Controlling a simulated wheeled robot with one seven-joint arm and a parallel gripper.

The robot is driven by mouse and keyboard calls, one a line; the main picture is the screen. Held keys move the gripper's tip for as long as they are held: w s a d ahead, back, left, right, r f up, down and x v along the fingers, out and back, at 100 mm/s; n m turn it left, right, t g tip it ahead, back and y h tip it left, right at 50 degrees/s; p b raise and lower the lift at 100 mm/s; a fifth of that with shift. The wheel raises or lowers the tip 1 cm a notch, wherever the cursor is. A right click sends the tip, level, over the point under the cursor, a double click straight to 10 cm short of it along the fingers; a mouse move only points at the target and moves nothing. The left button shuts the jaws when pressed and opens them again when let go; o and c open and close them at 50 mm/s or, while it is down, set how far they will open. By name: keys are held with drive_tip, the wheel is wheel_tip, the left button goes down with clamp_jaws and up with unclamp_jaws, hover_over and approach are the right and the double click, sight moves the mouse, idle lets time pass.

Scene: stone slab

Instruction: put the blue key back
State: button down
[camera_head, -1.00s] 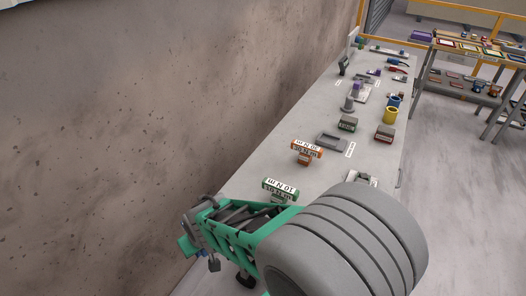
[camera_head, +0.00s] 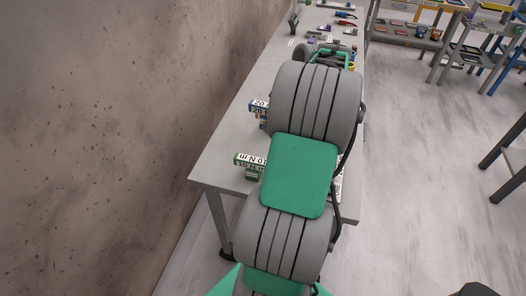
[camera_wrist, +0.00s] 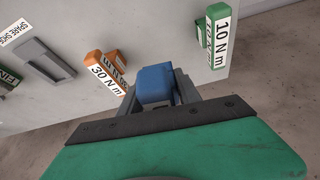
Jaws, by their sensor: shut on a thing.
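In the wrist view my gripper (camera_wrist: 155,95) is shut on the blue key (camera_wrist: 155,84), seen as a blue block between grey fingers. Its far side and label are hidden. An orange key (camera_wrist: 107,72) marked 30 N m lies just left of it, and a green key (camera_wrist: 216,38) marked 10 N m is at the upper right. My gripper is hidden behind my arm there. Whether the key touches the slab cannot be told.
The stone slab (camera_head: 215,165) runs along a rough wall. In the wrist view a grey holder (camera_wrist: 40,62) with a SPARE SHOE label (camera_wrist: 22,30) lies left of the orange key. Tools (camera_head: 343,20) lie farther along the slab.

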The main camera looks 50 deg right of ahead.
drive_tip(key=s+d+n, duration=0.1)
drive_tip(key=s+d, duration=0.7)
drive_tip(key=s, duration=0.1)
approach(262, 150)
drive_tip(key=w+f, duration=0.1)
drive_tip(key=w+a+f+p, duration=0.1)
drive_tip(key=shift+w+f+y, duration=0.1)
drive_tip(key=shift+f+y, duration=0.2)
wheel_tip(262, 150, down, 3)
drive_tip(key=shift+d+r+p, duration=0.1)
drive_tip(key=shift+r+p, duration=0.15)
drive_tip(key=shift+p, duration=0.4)
drive_tip(key=shift+f+b, duration=0.3)
drive_tip(key=shift+b, duration=0.05)
drive_tip(key=c, duration=0.8)
unclamp_jaws()
drive_tip(key=shift+c, duration=0.2)
